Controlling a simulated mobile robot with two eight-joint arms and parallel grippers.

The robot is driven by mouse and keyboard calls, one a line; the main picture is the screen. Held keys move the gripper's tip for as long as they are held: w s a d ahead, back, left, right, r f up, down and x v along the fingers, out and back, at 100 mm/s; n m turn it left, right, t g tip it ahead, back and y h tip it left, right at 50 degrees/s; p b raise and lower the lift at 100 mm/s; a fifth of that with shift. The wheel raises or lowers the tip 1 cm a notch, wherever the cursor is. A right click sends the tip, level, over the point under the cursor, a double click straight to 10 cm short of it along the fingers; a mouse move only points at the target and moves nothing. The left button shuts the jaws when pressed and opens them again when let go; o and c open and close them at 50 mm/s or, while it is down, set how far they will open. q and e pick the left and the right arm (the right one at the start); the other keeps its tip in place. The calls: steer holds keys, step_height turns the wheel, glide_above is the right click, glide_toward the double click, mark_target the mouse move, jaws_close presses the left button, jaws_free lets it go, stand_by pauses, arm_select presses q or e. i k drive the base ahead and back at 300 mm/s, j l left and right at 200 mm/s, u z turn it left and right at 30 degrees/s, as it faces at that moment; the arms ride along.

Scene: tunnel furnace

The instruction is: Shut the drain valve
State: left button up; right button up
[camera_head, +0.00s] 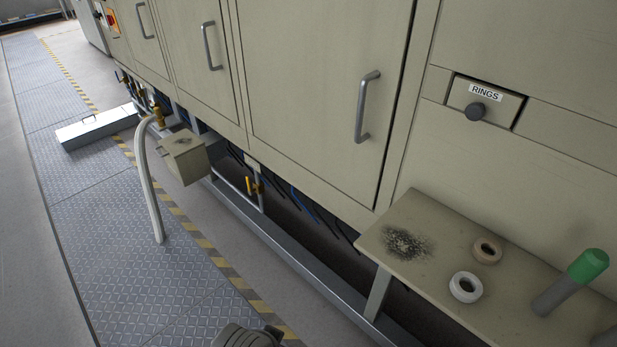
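A small brass valve with a yellow lever (250,185) sits on a pipe below the cabinet doors, near the middle of the view. Its lever looks roughly upright, across from a thin grey pipe. Another brass valve fitting (158,117) stands farther left, at the top of a pale hose (149,185) that runs down to the floor plates. More small valves (122,78) show farther back, too small to read. No label shows which is the drain valve. Neither gripper's fingers are in view.
A beige box (184,157) juts out beside the hose. A shelf (440,262) at right holds two rings (466,287) and a green-capped cylinder (588,266). A grey rail (290,258) runs along the floor. A metal box (95,127) lies back left. The plated walkway (100,240) is mostly clear.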

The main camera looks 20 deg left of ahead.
mark_target(249, 192)
steer(key=j+z, duration=0.1)
steer(key=z, duration=0.4)
steer(key=j+z, duration=0.1)
steer(key=z, duration=0.35)
steer(key=j+z, duration=0.1)
steer(key=z, duration=0.85)
steer(key=j+z, duration=0.15)
steer(key=z, duration=0.35)
steer(key=k+z, duration=0.1)
steer(key=z, duration=0.85)
steer(key=k+z, duration=0.3)
steer(key=k, duration=0.75)
steer(key=k+l, duration=0.1)
steer(key=k, duration=2)
steer(key=k+z, duration=0.35)
steer(key=k, duration=0.15)
steer(key=k+l+z, duration=0.15)
steer(key=k+z, duration=0.15)
steer(key=k, duration=0.15)
steer(key=k+j+u, duration=0.1)
steer(key=u, duration=0.4)
steer(key=k+j+u, duration=0.2)
steer(key=u, duration=0.25)
steer(key=j+u, duration=0.15)
steer(key=u, duration=0.3)
steer(key=j+u, duration=0.2)
steer(key=u, duration=0.25)
steer(key=k+j, duration=0.05)
